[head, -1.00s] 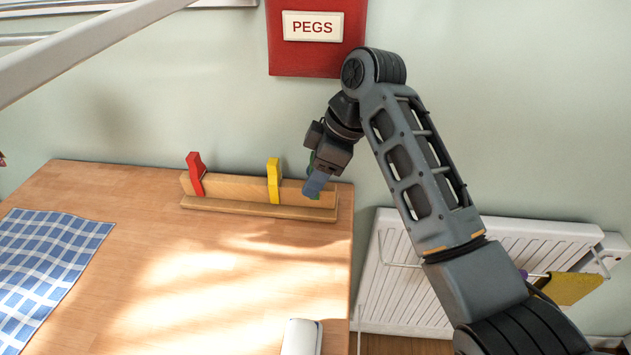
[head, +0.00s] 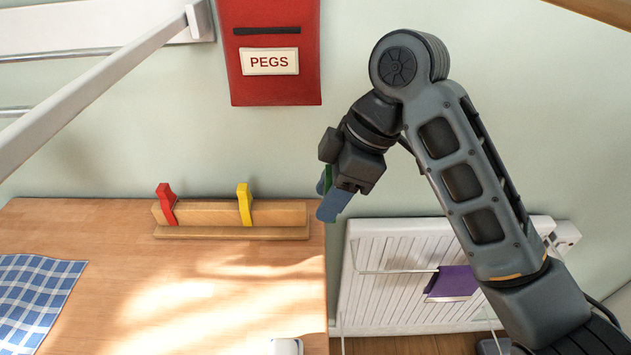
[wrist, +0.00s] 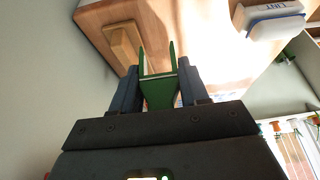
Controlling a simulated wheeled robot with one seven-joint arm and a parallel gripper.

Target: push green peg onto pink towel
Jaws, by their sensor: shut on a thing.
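My gripper (head: 330,194) is shut on the green peg (wrist: 158,92). In the wrist view the peg sits between the two fingers (wrist: 158,78), its two prongs pointing away from me. In the head view only a green sliver of the peg (head: 328,180) shows between the blue-grey fingers. The gripper is in the air just beyond the right end of the wooden rail. I cannot make out a pink towel; a purple cloth (head: 453,282) hangs on the white radiator rack, partly behind my arm.
The wooden rail (head: 280,214) carries a red peg (head: 166,204) and a yellow peg (head: 244,205). A blue checked cloth (head: 35,300) lies on the table (head: 120,300). The radiator (head: 385,300) stands right of the table. A red PEGS box (head: 270,85) hangs on the wall.

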